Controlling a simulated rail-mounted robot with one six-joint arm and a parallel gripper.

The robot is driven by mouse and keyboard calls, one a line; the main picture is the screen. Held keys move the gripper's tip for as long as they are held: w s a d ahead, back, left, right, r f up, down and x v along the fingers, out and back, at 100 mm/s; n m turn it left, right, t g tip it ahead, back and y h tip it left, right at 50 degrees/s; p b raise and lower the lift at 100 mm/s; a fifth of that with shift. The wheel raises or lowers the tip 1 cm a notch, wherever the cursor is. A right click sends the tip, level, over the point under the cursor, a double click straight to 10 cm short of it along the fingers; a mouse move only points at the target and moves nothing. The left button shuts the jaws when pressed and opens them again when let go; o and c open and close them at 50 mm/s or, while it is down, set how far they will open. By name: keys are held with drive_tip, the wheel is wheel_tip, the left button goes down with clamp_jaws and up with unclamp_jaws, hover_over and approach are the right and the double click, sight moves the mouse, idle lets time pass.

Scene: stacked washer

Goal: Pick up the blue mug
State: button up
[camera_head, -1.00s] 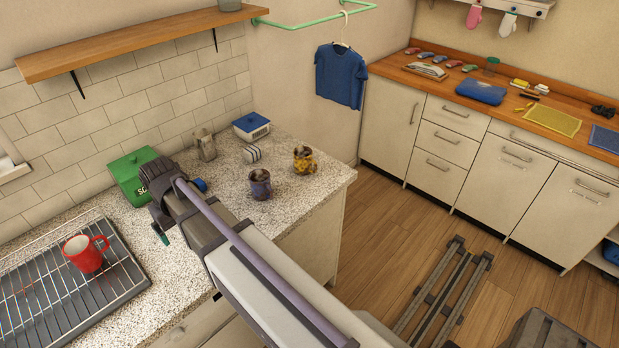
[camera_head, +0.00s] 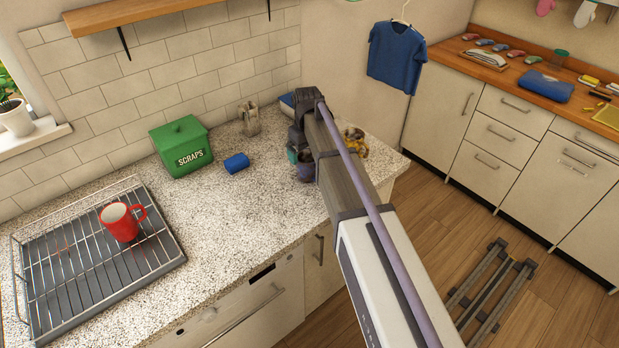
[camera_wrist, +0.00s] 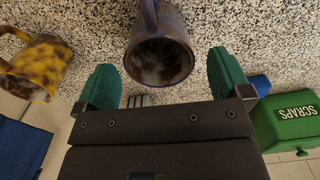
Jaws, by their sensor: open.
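The blue mug (camera_wrist: 172,22) is dark blue with a brownish, mottled inside. In the wrist view its opening faces the camera and its handle points to the top of the picture. My gripper (camera_wrist: 164,72) is open, with one green finger on each side of the mug's near rim. I see room between the mug and both fingers, and they do not appear to touch. In the head view the mug (camera_head: 306,171) stands on the speckled counter, mostly hidden behind my gripper (camera_head: 297,157).
A yellow-brown mug (camera_wrist: 38,66) stands close beside the blue mug. A green SCRAPS bin (camera_head: 182,149), a blue cylinder (camera_head: 236,163) and a beige jar (camera_head: 250,119) are on the counter (camera_head: 240,215). A red mug (camera_head: 119,224) sits on the wire rack (camera_head: 60,300) at left.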

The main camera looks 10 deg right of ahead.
sight(308, 164)
wheel_tip(308, 164, down, 5)
drive_tip(key=b, duration=0.5)
drive_tip(key=shift+s+d+f, duration=0.1)
drive_tip(key=shift+d+f, duration=0.05)
drive_tip(key=shift+f, duration=0.05)
drive_tip(key=shift+r, duration=0.2)
drive_tip(key=c, duration=1.2)
drive_tip(key=shift+o, duration=0.2)
